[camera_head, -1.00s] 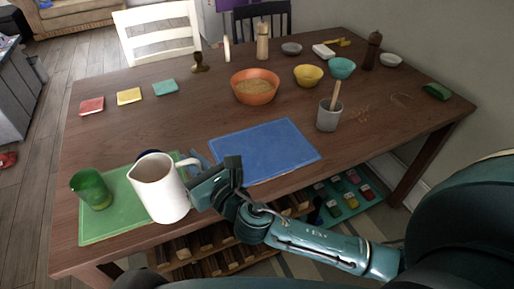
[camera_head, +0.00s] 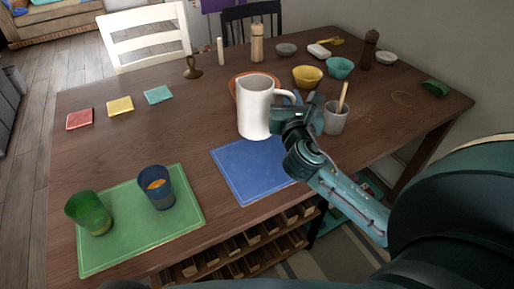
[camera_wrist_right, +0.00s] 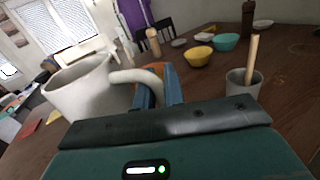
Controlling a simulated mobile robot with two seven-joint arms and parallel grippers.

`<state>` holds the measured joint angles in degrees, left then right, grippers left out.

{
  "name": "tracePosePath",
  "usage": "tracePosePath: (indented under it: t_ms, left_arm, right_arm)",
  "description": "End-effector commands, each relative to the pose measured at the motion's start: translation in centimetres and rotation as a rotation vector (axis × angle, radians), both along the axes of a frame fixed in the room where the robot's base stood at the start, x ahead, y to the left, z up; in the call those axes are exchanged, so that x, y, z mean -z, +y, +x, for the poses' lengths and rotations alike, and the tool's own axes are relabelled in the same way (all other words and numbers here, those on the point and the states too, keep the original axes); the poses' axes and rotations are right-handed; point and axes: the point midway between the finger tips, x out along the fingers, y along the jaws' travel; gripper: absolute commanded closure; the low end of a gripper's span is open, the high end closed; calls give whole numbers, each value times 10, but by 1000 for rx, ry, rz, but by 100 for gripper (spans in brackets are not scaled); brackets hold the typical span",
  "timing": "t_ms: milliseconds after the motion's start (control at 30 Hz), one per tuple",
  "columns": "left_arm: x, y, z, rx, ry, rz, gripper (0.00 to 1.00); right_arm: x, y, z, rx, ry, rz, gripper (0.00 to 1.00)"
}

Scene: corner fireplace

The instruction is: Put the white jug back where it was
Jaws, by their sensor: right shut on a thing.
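The white jug (camera_head: 255,108) is upright above the blue placemat (camera_head: 240,180) in the head view, partly in front of the orange bowl (camera_head: 235,84). My right gripper (camera_head: 287,112) is shut on the jug's handle, which points right. In the right wrist view the jug (camera_wrist_right: 82,92) is at the left, with its handle between the blue fingertips (camera_wrist_right: 158,88). I cannot tell whether the jug's base touches the table. My left gripper is not in view.
A green mat (camera_head: 140,232) holds a green glass (camera_head: 88,212) and a blue cup (camera_head: 156,186). The grey mortar (camera_head: 335,121) with a wooden pestle stands right of my right gripper. Yellow (camera_head: 307,76) and teal (camera_head: 340,68) bowls are behind. The table's left middle is free.

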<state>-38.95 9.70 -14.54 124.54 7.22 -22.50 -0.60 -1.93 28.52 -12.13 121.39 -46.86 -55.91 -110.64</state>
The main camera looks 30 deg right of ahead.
Motion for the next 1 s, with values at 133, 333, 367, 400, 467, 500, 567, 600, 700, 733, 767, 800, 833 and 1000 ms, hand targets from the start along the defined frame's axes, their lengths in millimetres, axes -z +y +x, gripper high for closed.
tracePosePath:
  t_ms: [133, 333, 367, 400, 467, 500, 567, 600, 700, 733, 767, 800, 833, 1000]
  left_arm:
    - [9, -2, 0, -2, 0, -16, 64]
    - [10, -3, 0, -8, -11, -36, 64]
    - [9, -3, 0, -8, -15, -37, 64]
    - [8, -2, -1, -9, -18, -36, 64]
    - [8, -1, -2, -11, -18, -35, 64]
    - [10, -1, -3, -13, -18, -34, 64]
    - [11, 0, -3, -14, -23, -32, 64]
    - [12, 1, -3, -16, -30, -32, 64]
    - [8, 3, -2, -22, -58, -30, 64]
    - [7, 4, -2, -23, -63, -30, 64]
    - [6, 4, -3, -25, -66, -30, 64]
    - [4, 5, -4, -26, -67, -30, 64]
    - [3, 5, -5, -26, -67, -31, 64]
    - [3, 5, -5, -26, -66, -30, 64]
  right_arm:
    - [27, -3, -1, 11, 3, 2, 100]
    - [56, -3, -1, 9, 1, 2, 100]
    - [57, -3, -1, 8, -1, 2, 100]
    - [59, -3, -1, 8, -1, 2, 100]
    - [63, -3, -1, 8, -1, 2, 100]
    - [66, -3, -1, 8, 0, 1, 100]
    - [74, -3, -1, 8, 1, 2, 100]
    - [80, -3, -1, 9, 1, 2, 100]
    - [94, -3, -1, 8, 1, 1, 100]
    - [97, -3, -1, 8, 0, 0, 100]
    - [98, -3, -1, 7, 0, 1, 100]
    - [98, -3, -1, 7, -1, 2, 100]
    - [98, -3, -1, 7, -1, 2, 100]
    - [97, -3, -1, 7, -1, 2, 100]
